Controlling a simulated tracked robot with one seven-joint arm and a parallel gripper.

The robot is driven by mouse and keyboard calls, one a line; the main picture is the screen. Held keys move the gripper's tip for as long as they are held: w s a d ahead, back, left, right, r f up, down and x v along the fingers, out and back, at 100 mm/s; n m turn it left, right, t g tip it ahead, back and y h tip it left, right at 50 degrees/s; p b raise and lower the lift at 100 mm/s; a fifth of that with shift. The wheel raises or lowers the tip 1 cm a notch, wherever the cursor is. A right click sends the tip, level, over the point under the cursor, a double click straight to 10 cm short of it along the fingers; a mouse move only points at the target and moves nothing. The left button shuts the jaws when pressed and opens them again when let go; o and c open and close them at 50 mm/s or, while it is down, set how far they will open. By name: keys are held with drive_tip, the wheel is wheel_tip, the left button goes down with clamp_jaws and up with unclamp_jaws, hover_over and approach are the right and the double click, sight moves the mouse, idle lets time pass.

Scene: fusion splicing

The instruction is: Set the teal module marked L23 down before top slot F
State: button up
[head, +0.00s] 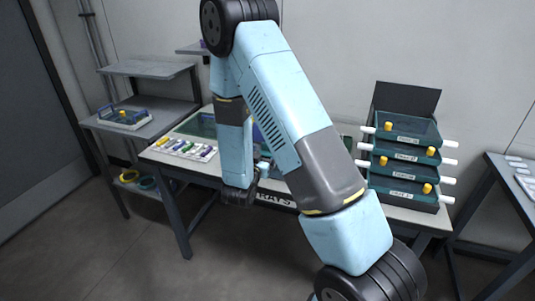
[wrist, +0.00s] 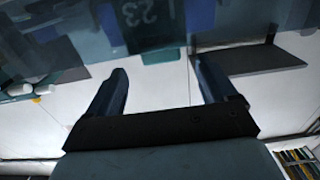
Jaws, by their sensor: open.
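The teal module marked 23 (wrist: 150,32) fills the upper middle of the wrist view; any letter before the number is cut off by the frame's edge. My gripper (wrist: 162,68) is open, its two dark blue fingers apart with white surface showing between them. The module lies just past the fingertips, and I cannot tell whether they touch it. In the head view my own arm covers the middle of the workbench, so the module and the fingers are not clear there. Top slot F cannot be made out in either view.
A rack of teal trays (head: 402,163) with white knobs stands on the bench's right. A mat with coloured items (head: 187,148) lies on the left. A side shelf (head: 140,125) holds a blue-handled tray. Another table (head: 508,190) stands far right. Floor in front is clear.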

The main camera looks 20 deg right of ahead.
sight(267, 152)
drive_tip(key=x, duration=0.4)
drive_tip(key=shift+w, duration=0.25)
drive_tip(key=shift+c, duration=0.2)
clamp_jaws()
idle(0.3)
